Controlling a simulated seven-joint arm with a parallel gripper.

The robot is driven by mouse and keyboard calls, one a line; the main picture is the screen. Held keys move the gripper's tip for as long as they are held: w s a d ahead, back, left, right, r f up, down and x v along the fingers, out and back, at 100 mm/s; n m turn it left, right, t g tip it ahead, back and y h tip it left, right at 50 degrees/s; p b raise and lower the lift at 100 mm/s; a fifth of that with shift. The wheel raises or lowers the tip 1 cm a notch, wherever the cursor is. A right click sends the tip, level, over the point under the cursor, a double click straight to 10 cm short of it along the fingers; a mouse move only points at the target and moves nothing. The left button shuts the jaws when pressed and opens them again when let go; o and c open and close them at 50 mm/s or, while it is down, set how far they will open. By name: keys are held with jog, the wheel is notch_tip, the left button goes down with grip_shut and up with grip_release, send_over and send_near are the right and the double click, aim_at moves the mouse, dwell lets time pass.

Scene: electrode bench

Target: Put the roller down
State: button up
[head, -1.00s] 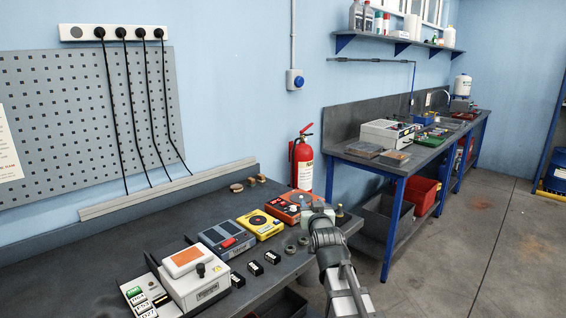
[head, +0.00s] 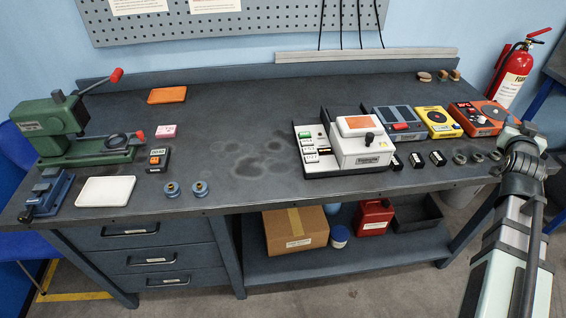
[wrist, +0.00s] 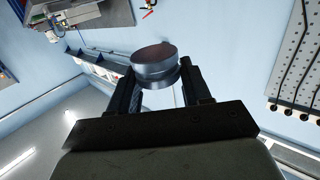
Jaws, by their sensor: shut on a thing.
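My gripper (wrist: 157,88) is shut on the roller (wrist: 154,68), a dark grey metal cylinder with a stepped edge, held between both fingers. In the wrist view the blue wall and shelf lie behind it, and nothing touches it. In the head view my gripper (head: 520,140) is at the far right end of the bench, in front of the orange device (head: 478,117). The roller is hardly distinguishable there, and its height above the bench cannot be told.
The dark bench top (head: 230,125) is clear in the middle. A green press (head: 65,135), white tray (head: 106,190) and two blue spools (head: 199,188) are left. A fire extinguisher (head: 512,75) stands beyond.

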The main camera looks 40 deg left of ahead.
jog(key=s+a+r+n+g+y, duration=0.1)
jog(key=s+a+n+y, duration=0.2)
jog(key=a, duration=1)
jog(key=s+a+r+n+g+y, duration=0.15)
jog(key=s+a, duration=0.25)
jog(key=a, duration=0.9)
jog(key=s+a+r+n+y, duration=0.1)
jog(key=s+a+r+y, duration=0.2)
jog(key=a, duration=1)
jog(key=s+a+f+n+g+y, duration=0.1)
jog(key=s+a+f+y, duration=0.15)
jog(key=s+a, duration=0.7)
jog(key=s+a+f+n+g+y, duration=0.1)
jog(key=s+a+f+n+g, duration=0.15)
jog(key=s+a, duration=0.65)
jog(key=n+g+y, duration=0.4)
jog(key=g, duration=0.1)
send_over(149, 196)
notch_tip(149, 196, down, 8)
jog(key=shift+s+r, duration=0.1)
jog(key=shift+f, duration=4.85)
